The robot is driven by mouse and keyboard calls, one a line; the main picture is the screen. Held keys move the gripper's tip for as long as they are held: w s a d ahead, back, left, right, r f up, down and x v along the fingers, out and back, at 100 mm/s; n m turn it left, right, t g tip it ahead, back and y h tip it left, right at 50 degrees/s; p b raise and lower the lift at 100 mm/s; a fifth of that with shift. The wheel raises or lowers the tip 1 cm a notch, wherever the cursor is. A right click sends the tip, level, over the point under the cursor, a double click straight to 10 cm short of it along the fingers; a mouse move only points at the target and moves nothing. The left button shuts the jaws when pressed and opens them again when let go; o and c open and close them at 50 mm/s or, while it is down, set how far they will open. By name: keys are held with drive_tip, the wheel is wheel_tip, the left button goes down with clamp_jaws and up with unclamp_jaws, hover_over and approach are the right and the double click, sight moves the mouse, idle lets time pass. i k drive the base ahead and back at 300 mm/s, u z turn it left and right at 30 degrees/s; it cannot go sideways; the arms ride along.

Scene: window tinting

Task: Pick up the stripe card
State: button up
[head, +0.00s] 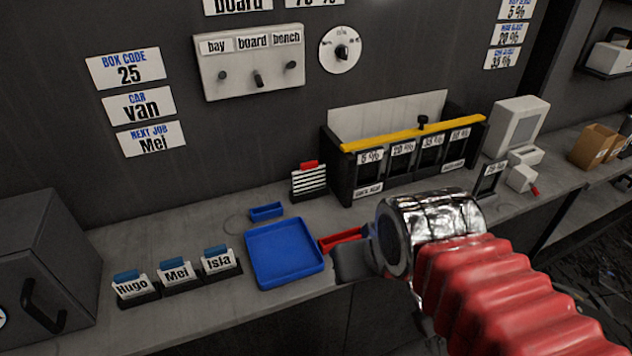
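The stripe card (309,182) stands upright on the bench near the wall, left of the black rack. It has black and white stripes and a red tab on top. My gripper (354,262) is in front of it and to its right, apart from it, over the front part of the bench. Only a dark part of the gripper shows beside my silver wrist, so I cannot tell whether it is open or shut.
A blue tray (283,253), a small blue holder (266,211) and a red tray (343,239) lie near my gripper. Name cards (176,274) stand at left beside a dark cabinet (40,270). A black rack (336,165) with a yellow bar stands right of the card.

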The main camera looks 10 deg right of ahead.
sight(311, 176)
drive_tip(key=k, duration=1.3)
drive_tip(key=z, duration=0.4)
drive_tip(key=i, duration=1.7)
drive_tip(key=u, duration=0.7)
